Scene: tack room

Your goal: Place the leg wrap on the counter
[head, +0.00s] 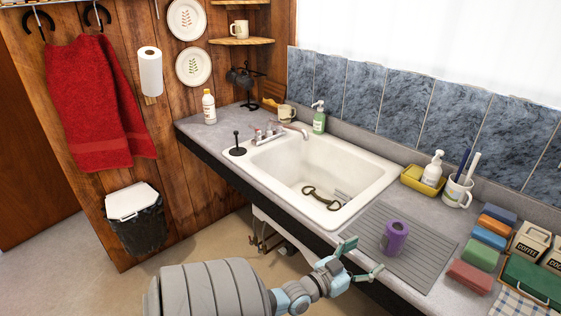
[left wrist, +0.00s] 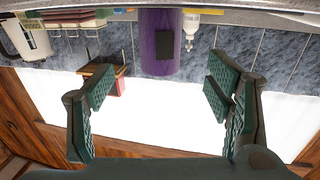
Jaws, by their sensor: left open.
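The leg wrap, a purple roll (head: 395,237), stands upright on a grey ribbed drain mat (head: 425,262) on the grey counter (head: 205,131). My left gripper (head: 361,259) is open and empty at the counter's front edge, just left of the wrap, its fingers pointing toward it. In the left wrist view, which looks upside down, the purple wrap (left wrist: 160,42) with a dark patch shows beyond the open fingers (left wrist: 161,88), lined up with the gap between them and apart from them. My right gripper is not in view.
A white sink (head: 290,165) is left of the mat. The mat around the wrap is clear.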

